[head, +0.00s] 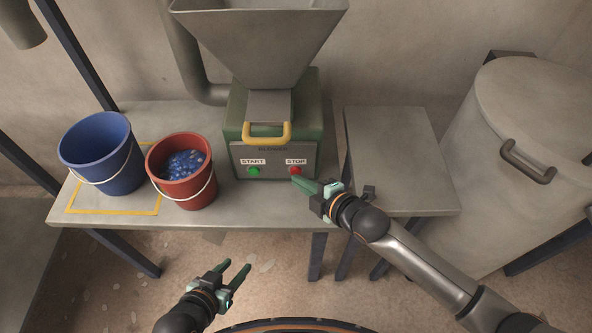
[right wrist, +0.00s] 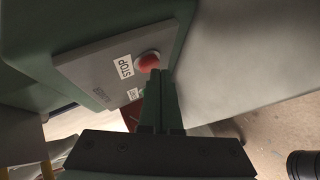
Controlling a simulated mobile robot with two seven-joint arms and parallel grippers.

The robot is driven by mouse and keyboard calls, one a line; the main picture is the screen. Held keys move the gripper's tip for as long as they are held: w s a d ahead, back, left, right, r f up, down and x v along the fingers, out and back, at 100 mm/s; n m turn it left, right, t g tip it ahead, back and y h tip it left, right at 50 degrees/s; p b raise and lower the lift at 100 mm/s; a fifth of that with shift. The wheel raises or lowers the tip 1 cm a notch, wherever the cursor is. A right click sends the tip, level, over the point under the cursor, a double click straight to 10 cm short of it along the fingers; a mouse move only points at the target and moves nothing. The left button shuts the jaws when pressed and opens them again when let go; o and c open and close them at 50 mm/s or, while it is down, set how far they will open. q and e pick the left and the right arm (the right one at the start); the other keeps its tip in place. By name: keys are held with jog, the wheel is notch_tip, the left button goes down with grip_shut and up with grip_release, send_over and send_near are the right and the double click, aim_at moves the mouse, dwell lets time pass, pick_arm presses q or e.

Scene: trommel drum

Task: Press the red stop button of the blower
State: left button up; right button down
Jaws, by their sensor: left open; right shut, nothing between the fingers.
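The green blower (head: 273,110) stands on the table with a grey panel at its front. The panel carries a green start button (head: 254,171) on the left and the red stop button (head: 295,170) on the right, under a STOP label. My right gripper (head: 297,181) is shut and empty, its fingertips just below and very close to the stop button. In the right wrist view the red stop button (right wrist: 149,63) shows just beyond the fingertips (right wrist: 160,75); I cannot tell whether they touch. My left gripper (head: 238,274) is open and empty, low in front of the table.
A blue bucket (head: 102,155) and a red bucket (head: 181,172) with blue pieces stand on the table (head: 120,214) at left. A yellow handle (head: 266,134) juts out above the panel. A lower side table (head: 395,155) and a large grey drum (head: 530,130) stand at right.

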jog(key=shift+s, duration=0.55)
jog(key=s+p, duration=0.2)
jog(key=s, duration=0.1)
jog(key=shift+r, duration=0.15)
jog(key=shift+s+p, duration=0.65)
jog(key=shift+s, duration=0.35)
